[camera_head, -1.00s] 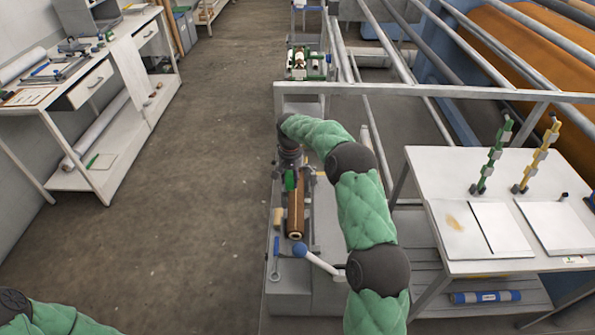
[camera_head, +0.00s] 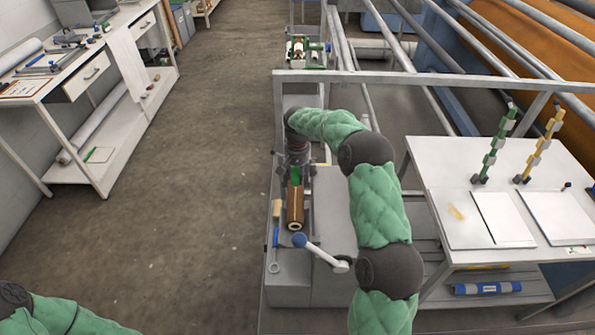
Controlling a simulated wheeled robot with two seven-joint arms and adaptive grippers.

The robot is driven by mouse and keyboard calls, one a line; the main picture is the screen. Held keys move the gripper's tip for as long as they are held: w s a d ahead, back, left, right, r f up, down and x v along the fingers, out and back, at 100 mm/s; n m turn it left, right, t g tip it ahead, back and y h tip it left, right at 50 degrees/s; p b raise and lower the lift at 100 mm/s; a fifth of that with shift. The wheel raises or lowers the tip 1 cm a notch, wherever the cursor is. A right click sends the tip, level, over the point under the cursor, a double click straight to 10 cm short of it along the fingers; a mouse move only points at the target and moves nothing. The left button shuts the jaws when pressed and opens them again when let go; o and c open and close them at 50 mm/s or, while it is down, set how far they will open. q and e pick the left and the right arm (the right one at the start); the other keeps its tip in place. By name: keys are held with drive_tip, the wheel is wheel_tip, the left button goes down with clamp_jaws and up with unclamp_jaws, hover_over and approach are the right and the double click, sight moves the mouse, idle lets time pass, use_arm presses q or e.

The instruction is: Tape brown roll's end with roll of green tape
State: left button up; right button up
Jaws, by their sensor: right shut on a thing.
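The brown roll (camera_head: 296,207) lies lengthwise on a grey bench, its near end with a pale core facing me. My right gripper (camera_head: 297,172) is over the far part of the roll, pointing down. It is shut on a small green thing (camera_head: 296,186), which looks like the roll of green tape and sits at or just above the brown roll. I cannot tell whether the tape touches the roll. My left arm (camera_head: 50,312) shows only in the bottom left corner; its gripper is out of view.
A wooden-handled tool (camera_head: 277,210) and a blue-and-grey wrench (camera_head: 275,250) lie left of the roll. A grey rail (camera_head: 400,78) crosses behind. A white table (camera_head: 465,170) stands to the right.

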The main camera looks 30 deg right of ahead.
drive_tip(key=shift+s+a+b, duration=0.6)
drive_tip(key=shift+s+a, duration=0.15)
drive_tip(key=shift+s, duration=0.5)
drive_tip(key=shift+s+a+b, duration=0.6)
drive_tip(key=shift+s+a, duration=0.15)
drive_tip(key=shift+s, duration=0.45)
drive_tip(key=shift+s+a+b, duration=0.6)
drive_tip(key=shift+s+a, duration=0.15)
drive_tip(key=shift+s, duration=0.5)
drive_tip(key=shift+s+a+f, duration=0.15)
drive_tip(key=shift+s+f, duration=0.05)
drive_tip(key=shift+f+b, duration=0.8)
drive_tip(key=shift+f, duration=0.7)
drive_tip(key=shift+f, duration=0.35)
drive_tip(key=shift+w, duration=0.15)
drive_tip(key=shift+w+d+r, duration=0.1)
drive_tip(key=shift+w+d, duration=0.25)
drive_tip(key=shift+w, duration=0.1)
drive_tip(key=shift+w+d+p, duration=0.3)
drive_tip(key=shift+w+p, duration=0.05)
drive_tip(key=shift+w, duration=0.05)
